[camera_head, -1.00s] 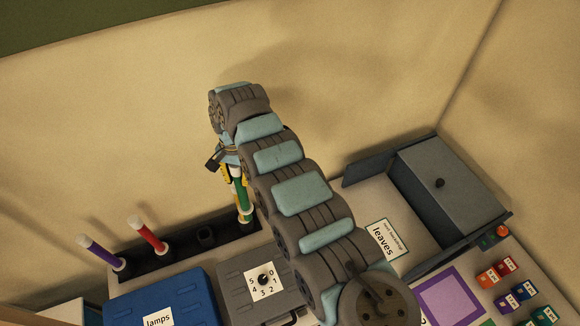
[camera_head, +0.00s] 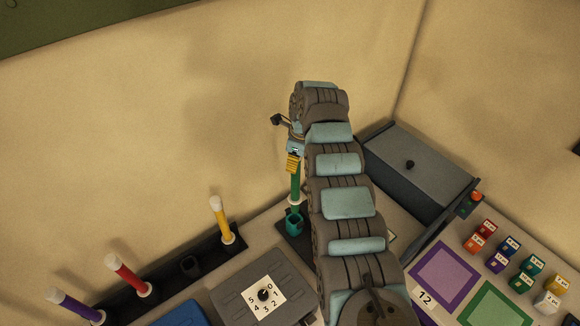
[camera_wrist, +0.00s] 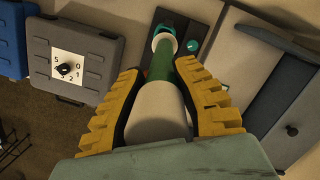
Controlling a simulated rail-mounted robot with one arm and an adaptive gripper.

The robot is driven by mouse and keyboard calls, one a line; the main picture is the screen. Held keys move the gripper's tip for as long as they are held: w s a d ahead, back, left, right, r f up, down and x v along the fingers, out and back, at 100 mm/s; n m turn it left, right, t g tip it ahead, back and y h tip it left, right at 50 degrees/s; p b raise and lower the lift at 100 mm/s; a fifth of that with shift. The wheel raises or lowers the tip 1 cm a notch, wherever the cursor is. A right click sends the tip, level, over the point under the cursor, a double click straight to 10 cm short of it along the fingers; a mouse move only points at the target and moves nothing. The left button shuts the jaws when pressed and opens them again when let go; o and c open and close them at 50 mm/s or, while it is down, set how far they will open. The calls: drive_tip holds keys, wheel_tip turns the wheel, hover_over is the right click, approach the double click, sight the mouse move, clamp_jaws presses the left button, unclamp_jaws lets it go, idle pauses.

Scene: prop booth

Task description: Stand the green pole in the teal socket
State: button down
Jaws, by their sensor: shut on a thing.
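My gripper (camera_head: 293,160) is shut on the upper part of the green pole (camera_head: 295,186), which hangs close to upright with a white lower end. The teal socket (camera_head: 294,224) stands on a dark base, and the pole's white end appears at or just above its rim. In the wrist view my gripper's yellow fingers (camera_wrist: 160,108) flank the pole's pale upper end, and the green pole (camera_wrist: 160,65) points away from me. The teal socket (camera_wrist: 165,27) shows partly behind the pole's far end. I cannot tell whether the end is inside it.
A dark rack (camera_head: 165,268) at left holds purple (camera_head: 75,305), red (camera_head: 128,275) and yellow (camera_head: 221,219) poles and an empty dark socket (camera_head: 190,265). A grey dial case (camera_head: 235,295) is in front. A grey drawer box (camera_head: 420,165) stands close on the right.

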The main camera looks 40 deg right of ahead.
sight(294, 187)
wheel_tip(294, 187, down, 4)
drive_tip(key=b, duration=0.2)
drive_tip(key=shift+r+b, duration=0.25)
drive_tip(key=shift+b, duration=0.1)
drive_tip(key=shift+r+p, duration=0.15)
drive_tip(key=shift+p, duration=0.2)
idle(0.6)
drive_tip(key=shift+a+p, duration=0.1)
drive_tip(key=shift+p, duration=0.45)
drive_tip(key=shift+f, duration=0.25)
idle(0.3)
drive_tip(key=shift+f+b, duration=1.9)
drive_tip(key=shift+f, duration=2.05)
